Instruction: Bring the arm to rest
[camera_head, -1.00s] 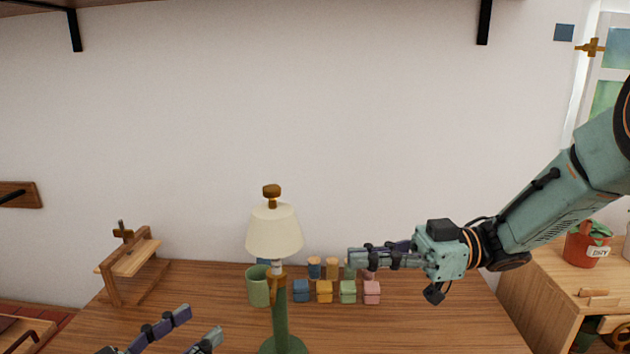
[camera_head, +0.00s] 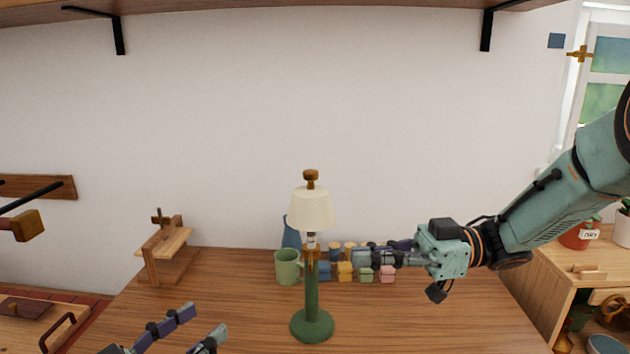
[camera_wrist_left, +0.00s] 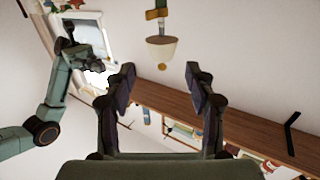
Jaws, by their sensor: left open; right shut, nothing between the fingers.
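My right gripper (camera_head: 362,258) reaches in from the right in the head view, shut and empty. Its fingers are in front of the small coloured blocks and pegs at the back of the desk. My left gripper (camera_head: 207,325) shows at the bottom left of the head view, with its two fingers apart and nothing between them. In the left wrist view the left gripper (camera_wrist_left: 160,85) is open, with wall and a shelf beyond it. My right arm (camera_wrist_left: 45,115) also shows at the left of that view.
A green table lamp (camera_head: 312,285) with a cream shade stands on the wooden desk (camera_head: 420,325). A green mug (camera_head: 287,267) is beside it. A small wooden stand (camera_head: 165,250) is at the back left. A shelf (camera_head: 300,5) crosses the top. The desk's front right is clear.

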